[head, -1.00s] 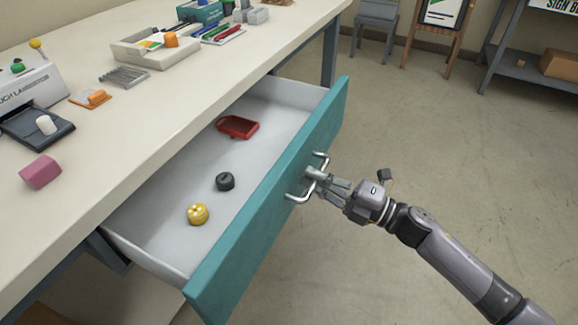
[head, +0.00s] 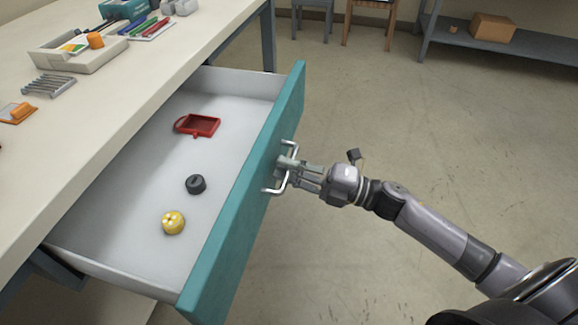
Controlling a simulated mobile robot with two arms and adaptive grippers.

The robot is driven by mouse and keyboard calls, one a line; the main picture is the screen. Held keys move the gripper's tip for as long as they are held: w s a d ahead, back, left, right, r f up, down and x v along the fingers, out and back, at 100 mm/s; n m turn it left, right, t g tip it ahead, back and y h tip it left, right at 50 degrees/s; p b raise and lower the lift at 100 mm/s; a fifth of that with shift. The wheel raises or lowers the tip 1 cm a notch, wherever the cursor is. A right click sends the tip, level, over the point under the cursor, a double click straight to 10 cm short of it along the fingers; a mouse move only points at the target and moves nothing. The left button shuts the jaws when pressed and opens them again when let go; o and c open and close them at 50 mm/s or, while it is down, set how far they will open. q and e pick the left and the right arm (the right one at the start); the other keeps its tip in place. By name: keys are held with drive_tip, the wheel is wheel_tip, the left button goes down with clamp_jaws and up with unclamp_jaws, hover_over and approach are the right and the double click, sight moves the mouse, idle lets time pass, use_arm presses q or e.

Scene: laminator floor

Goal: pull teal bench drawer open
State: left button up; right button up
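The teal bench drawer (head: 235,220) stands well out from under the bench, its pale inside open to view. Its metal bar handle (head: 272,190) is on the teal front. My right gripper (head: 288,167) is at the handle, its fingers around the bar and seemingly closed on it. In the drawer lie a red tray-like piece (head: 200,124), a black round piece (head: 196,184) and a yellow round piece with pale dots (head: 173,222). My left gripper is out of view.
The cream bench top (head: 130,110) holds a beige organiser (head: 75,55), a metal rack (head: 48,86), an orange item (head: 18,112) and pens (head: 150,28). A grey shelf (head: 500,45) with a cardboard box (head: 493,27) stands at the back right. The floor right of the drawer is clear.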

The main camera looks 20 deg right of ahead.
drive_tip(key=shift+o, duration=1.4)
drive_tip(key=v, duration=1.2)
